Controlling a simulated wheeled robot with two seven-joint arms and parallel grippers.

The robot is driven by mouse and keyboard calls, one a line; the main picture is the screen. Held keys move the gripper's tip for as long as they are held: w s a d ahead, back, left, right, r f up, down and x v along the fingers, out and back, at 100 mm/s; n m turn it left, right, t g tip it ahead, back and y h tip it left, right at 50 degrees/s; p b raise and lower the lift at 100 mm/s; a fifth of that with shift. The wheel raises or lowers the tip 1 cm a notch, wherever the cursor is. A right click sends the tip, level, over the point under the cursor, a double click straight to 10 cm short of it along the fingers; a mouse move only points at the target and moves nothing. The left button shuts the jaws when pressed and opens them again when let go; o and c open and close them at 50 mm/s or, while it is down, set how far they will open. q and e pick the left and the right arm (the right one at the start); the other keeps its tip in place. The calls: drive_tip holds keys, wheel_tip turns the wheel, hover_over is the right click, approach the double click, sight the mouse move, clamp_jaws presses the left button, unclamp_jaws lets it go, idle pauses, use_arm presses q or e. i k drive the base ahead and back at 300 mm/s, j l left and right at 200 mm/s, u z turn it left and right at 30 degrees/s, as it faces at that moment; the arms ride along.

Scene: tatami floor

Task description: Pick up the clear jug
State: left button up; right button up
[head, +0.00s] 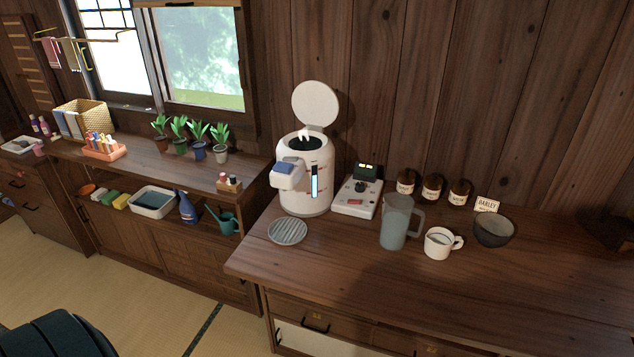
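The clear jug (396,224) stands upright on the wooden counter (330,259), with its handle toward the right. It looks translucent and bluish-grey. A white mug (440,243) stands just to its right, and a white device with a dial (357,197) is behind it to the left. Neither of my grippers is in view, and nothing is holding the jug.
A white hot-water pot (305,180) with its lid up stands left of the jug, behind a round grate (288,231). Several brown jars (432,187), a barley label (487,204) and a dark bowl (493,231) are behind and right. The counter's front is clear.

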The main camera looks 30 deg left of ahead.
sight(401, 225)
drive_tip(key=i+j+u, duration=0.7)
drive_tip(key=i+u, duration=0.25)
drive_tip(key=i, duration=0.05)
